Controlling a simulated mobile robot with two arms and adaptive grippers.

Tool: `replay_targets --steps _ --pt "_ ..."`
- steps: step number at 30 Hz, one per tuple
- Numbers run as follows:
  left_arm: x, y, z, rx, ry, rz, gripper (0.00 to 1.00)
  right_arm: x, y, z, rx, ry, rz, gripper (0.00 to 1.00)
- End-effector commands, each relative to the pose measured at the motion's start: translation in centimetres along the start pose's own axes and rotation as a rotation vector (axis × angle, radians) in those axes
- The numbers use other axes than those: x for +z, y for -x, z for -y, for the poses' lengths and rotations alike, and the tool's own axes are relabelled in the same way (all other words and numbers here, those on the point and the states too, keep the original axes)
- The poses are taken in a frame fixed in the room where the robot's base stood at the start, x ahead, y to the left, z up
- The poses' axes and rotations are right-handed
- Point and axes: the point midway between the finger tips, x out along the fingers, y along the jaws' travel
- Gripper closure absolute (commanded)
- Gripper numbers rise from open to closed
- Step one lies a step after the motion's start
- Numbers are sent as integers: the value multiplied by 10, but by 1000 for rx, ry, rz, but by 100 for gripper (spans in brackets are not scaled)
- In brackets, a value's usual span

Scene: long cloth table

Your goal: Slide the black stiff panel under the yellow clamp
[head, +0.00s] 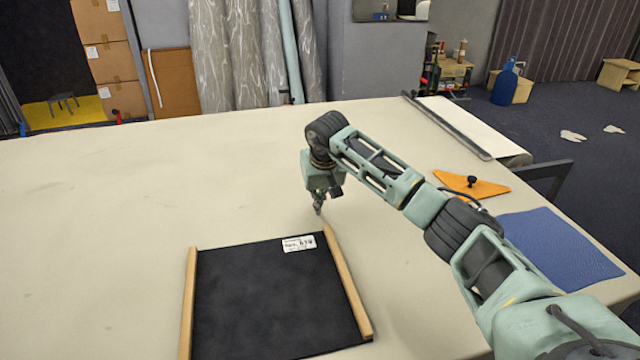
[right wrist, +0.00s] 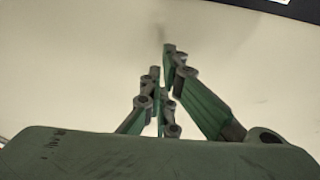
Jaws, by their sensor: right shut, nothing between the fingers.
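The black stiff panel (head: 275,300) lies flat on the cloth table between two wooden strips, with a white label (head: 298,244) near its far right corner. My right gripper (head: 318,210) is shut and empty, just beyond the far end of the right strip and close to the panel's far right corner. In the right wrist view its fingers (right wrist: 165,85) are together over bare cloth, and a dark edge of the panel (right wrist: 292,9) shows at the top right. I see no yellow clamp in either view. My left gripper is not in view.
The wooden strips (head: 188,305) and (head: 346,285) flank the panel. An orange triangular piece with a black knob (head: 455,183) and a blue mat (head: 562,250) lie at right, partly behind my arm. A long metal bar (head: 447,127) lies at the far right edge. The table's left side is clear.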

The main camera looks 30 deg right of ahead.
Motion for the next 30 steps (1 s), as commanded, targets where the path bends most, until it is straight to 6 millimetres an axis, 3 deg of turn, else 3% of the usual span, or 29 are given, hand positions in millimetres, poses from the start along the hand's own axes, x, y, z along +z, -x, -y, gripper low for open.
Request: replay_targets --steps 6,12,30 --pt "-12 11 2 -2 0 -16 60 19 4 0 -1 2 0 100" --pt "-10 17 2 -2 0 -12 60 34 9 0 0 2 1 100" --pt "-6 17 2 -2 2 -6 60 44 13 -1 2 2 -4 100"
